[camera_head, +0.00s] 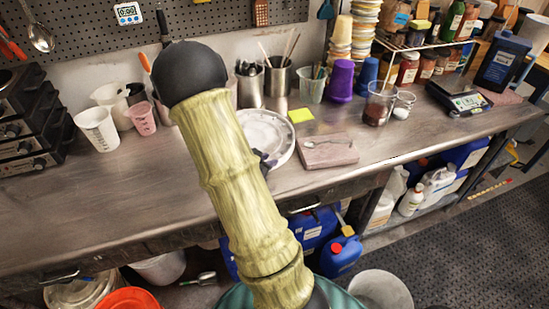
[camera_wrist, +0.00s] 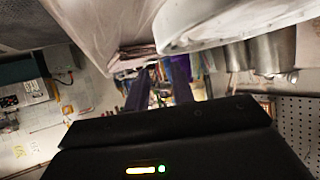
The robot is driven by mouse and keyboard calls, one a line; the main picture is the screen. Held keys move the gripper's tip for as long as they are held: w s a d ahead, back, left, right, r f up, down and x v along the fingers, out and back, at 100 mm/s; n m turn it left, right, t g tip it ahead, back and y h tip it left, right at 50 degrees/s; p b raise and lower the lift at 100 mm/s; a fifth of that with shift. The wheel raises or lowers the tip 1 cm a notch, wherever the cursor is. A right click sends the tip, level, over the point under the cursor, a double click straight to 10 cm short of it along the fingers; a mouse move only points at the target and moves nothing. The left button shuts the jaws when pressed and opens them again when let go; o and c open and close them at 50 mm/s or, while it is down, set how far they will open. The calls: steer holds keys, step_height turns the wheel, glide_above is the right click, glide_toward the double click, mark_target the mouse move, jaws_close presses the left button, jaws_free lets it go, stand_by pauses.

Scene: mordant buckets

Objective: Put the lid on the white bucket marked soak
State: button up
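A round white lid (camera_head: 268,135) is at the bench top near the middle in the head view, partly hidden behind my arm. My gripper is mostly hidden there; a small dark part of it (camera_head: 264,158) shows against the lid's near side. In the wrist view a large white rim, seemingly the lid (camera_wrist: 235,25), fills the upper right, close to the camera. I cannot tell whether the fingers grip it. A white bucket (camera_head: 160,267) stands under the bench at lower left; another pale bucket (camera_head: 382,290) is at the bottom right of my arm. No soak marking is readable.
A pinkish slab (camera_head: 328,151) with a spoon lies right of the lid, with a yellow note (camera_head: 301,115) behind. Metal pots (camera_head: 278,80) and cups stand at the back. An orange bucket (camera_head: 128,300) is at bottom left. The left bench front (camera_head: 90,205) is clear.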

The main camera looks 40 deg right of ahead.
steer(key=v, duration=0.5)
steer(key=shift+a+r, duration=0.1)
steer(key=shift+a, duration=0.25)
steer(key=w+a+r+n+t+y, duration=0.1)
steer(key=w+a+n+t+y, duration=0.4)
steer(key=a+n+y, duration=0.6)
steer(key=s+a+r+n+g+y, duration=0.1)
steer(key=s+a+n+g, duration=0.3)
steer(key=s+a, duration=0.5)
steer(key=s+r+n, duration=0.1)
steer(key=s+n, duration=0.1)
steer(key=s, duration=0.1)
steer(key=shift+a+r, duration=0.2)
steer(key=shift+a, duration=0.15)
steer(key=shift+o, duration=0.5)
